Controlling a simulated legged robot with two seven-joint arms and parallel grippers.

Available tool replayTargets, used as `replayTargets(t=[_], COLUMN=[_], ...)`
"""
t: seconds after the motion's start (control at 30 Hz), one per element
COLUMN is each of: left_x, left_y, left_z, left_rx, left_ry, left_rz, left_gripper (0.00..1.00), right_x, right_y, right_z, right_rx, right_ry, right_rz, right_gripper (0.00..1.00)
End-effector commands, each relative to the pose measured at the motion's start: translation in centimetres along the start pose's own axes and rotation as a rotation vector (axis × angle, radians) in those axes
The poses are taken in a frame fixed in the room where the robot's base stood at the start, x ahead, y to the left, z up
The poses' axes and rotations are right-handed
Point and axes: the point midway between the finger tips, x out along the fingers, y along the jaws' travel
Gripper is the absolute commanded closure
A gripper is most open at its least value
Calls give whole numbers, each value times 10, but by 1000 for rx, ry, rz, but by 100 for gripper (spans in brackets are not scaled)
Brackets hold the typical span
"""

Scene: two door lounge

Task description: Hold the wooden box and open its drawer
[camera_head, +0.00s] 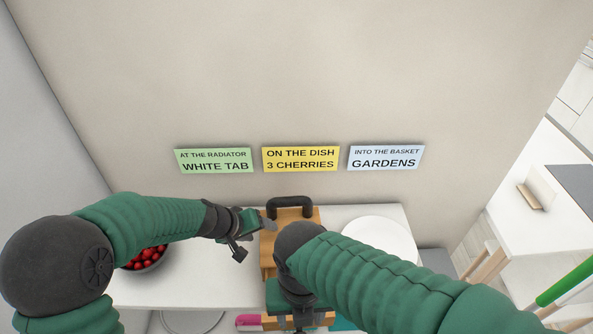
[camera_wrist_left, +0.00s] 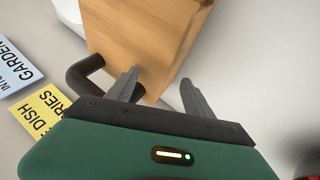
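The wooden box (camera_head: 267,249) stands on the white table, with a dark curved handle (camera_head: 290,203) at its far end. My right arm covers much of it. In the left wrist view, the box (camera_wrist_left: 150,40) lies just beyond the fingertips, and the handle (camera_wrist_left: 84,72) is beside one finger. My left gripper (camera_head: 250,237) is at the box's left side, fingers apart (camera_wrist_left: 162,82) and nothing clearly between them. My right gripper (camera_head: 303,318) points down at the near side of the box. Its fingertips are unclear. A wooden piece (camera_head: 274,321) shows below it; I cannot tell whether it is the drawer.
A bowl of red cherries (camera_head: 147,258) is partly behind my left arm. A white plate (camera_head: 381,237) lies right of the box. A pink item (camera_head: 247,321) and a teal item (camera_head: 342,324) show near the table's front edge. The wall with three signs (camera_head: 300,159) is behind.

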Motion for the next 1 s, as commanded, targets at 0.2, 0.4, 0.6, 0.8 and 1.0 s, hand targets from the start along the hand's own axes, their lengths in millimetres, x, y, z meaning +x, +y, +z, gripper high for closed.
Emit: replayTargets(t=[0.2, 0.4, 0.6, 0.8, 1.0], left_x=[3, 3, 2, 0, -30], left_y=[2, 5, 4, 5, 6], left_z=[6, 5, 4, 3, 2], left_rx=[3, 4, 4, 4, 6], left_ry=[-13, -10, -9, -6, -1], left_rz=[5, 5, 7, 8, 8], left_gripper=[31, 31, 31, 31, 31], right_x=[1, 1, 0, 0, 0], right_y=[0, -2, 0, 0, 0], right_z=[0, 0, 0, 0, -1], right_rx=[1, 1, 0, 0, 0], right_ry=[0, -1, 0, -1, -1], right_rz=[0, 1, 0, 0, 0], right_gripper=[50, 50, 50, 50, 50])
